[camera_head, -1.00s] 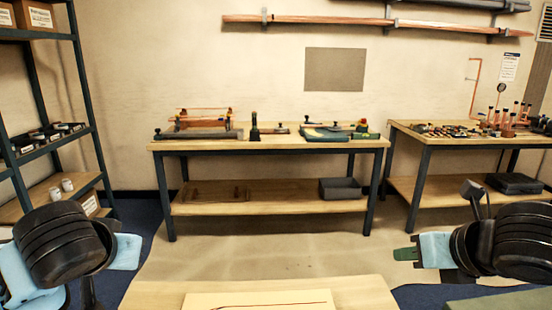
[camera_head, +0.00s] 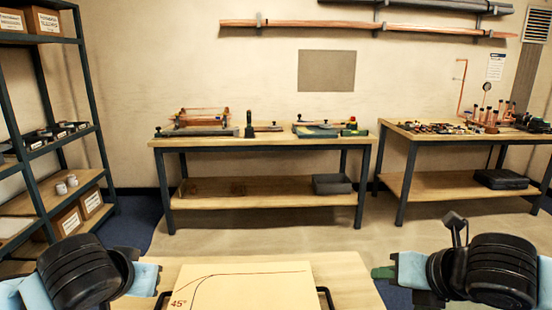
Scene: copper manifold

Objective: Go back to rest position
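My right arm reaches in at the lower right, with black joint rings and a light blue link. My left arm comes in at the lower left with the same black rings and a light blue part.
A board (camera_head: 250,288) marked 45° with a curved line lies on the near table between black handles. A long workbench (camera_head: 262,142) with tools stands by the back wall. Another bench (camera_head: 400,128) stands right, a shelf rack (camera_head: 88,110) left. Open floor lies between.

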